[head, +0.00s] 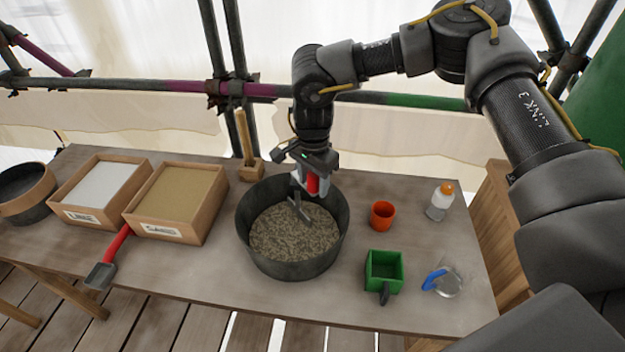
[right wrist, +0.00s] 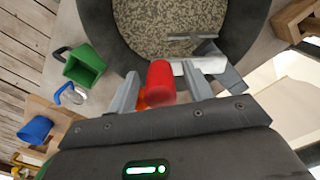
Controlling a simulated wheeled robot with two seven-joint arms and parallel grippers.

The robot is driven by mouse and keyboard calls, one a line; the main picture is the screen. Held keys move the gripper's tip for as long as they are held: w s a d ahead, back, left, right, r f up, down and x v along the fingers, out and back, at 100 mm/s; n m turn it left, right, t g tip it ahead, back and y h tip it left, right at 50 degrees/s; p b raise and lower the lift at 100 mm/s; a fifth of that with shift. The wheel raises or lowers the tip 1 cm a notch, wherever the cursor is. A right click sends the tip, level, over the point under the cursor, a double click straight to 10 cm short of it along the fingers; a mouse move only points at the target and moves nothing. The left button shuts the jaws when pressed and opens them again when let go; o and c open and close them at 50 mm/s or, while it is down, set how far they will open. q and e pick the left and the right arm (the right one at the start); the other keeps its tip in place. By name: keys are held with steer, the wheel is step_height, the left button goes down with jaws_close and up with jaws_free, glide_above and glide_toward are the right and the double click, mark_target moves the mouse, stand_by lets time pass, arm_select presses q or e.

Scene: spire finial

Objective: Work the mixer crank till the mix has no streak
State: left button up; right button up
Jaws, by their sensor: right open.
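The mixer is a dark round tub (head: 243,222) on the table, holding a speckled grey-beige mix (head: 295,238). The mix looks mottled, and I cannot clearly make out a separate streak. A grey metal paddle (head: 299,208) reaches into the mix near the back. The red crank handle (head: 312,184) stands at the tub's back right rim. My right gripper (head: 311,188) is over the handle from above. In the right wrist view the open fingers (right wrist: 162,90) stand on either side of the red handle (right wrist: 160,78), with gaps showing. My left gripper is not in view.
Left of the tub are a sand box (head: 178,200), a lime box (head: 97,192), a red-handled trowel (head: 112,258) and a sieve (head: 25,195). Right are an orange cup (head: 382,215), a green box scoop (head: 384,270), a clear jug (head: 449,284) and a bottle (head: 440,203).

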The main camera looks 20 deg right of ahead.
step_height(320, 180, up, 11)
steer(key=shift+f+b, duration=0.2)
steer(key=shift+b, duration=0.65)
steer(key=shift+r, duration=0.1)
